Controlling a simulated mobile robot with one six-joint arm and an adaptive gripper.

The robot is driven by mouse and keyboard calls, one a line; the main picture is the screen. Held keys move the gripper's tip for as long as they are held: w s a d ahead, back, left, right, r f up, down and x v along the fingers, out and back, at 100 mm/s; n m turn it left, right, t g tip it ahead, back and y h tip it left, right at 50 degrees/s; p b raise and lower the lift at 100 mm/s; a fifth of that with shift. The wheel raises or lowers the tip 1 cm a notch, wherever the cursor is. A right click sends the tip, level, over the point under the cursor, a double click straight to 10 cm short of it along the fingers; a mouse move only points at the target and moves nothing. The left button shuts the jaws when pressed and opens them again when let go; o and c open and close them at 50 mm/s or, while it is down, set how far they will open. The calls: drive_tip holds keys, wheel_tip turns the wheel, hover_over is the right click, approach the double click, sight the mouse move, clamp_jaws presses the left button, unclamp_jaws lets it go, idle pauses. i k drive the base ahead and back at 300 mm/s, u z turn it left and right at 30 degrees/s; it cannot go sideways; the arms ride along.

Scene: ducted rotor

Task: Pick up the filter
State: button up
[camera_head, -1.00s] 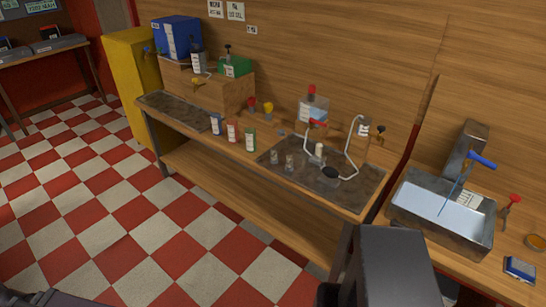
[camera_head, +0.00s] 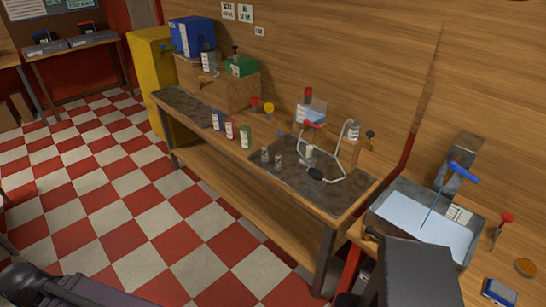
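I cannot tell for sure which thing is the filter. A small white cylinder (camera_head: 310,153) stands within bent white tubing on a dark mat on the workbench (camera_head: 335,203). A labelled white cylinder (camera_head: 353,130) sits at the top of the tubing, and a black oval piece (camera_head: 315,174) is at its lower end. Two small clear vials (camera_head: 265,154) stand to the left. My gripper's fingers do not show. Dark parts at the lower left and bottom right seem to be mine, and the bottom right one hides part of the bench.
Blue, red and green labelled canisters (camera_head: 231,129) stand along the bench's front edge. A wooden crate (camera_head: 225,90) carries a blue box (camera_head: 192,37) and a green box (camera_head: 240,67). A metal basin (camera_head: 385,212) is at the right. The checkered floor in front is clear.

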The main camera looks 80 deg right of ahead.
sight(264, 149)
drive_tip(key=u, duration=0.15)
drive_tip(key=k, duration=0.55)
drive_tip(key=z, duration=2.25)
drive_tip(key=i, duration=0.95)
drive_tip(key=z, duration=0.15)
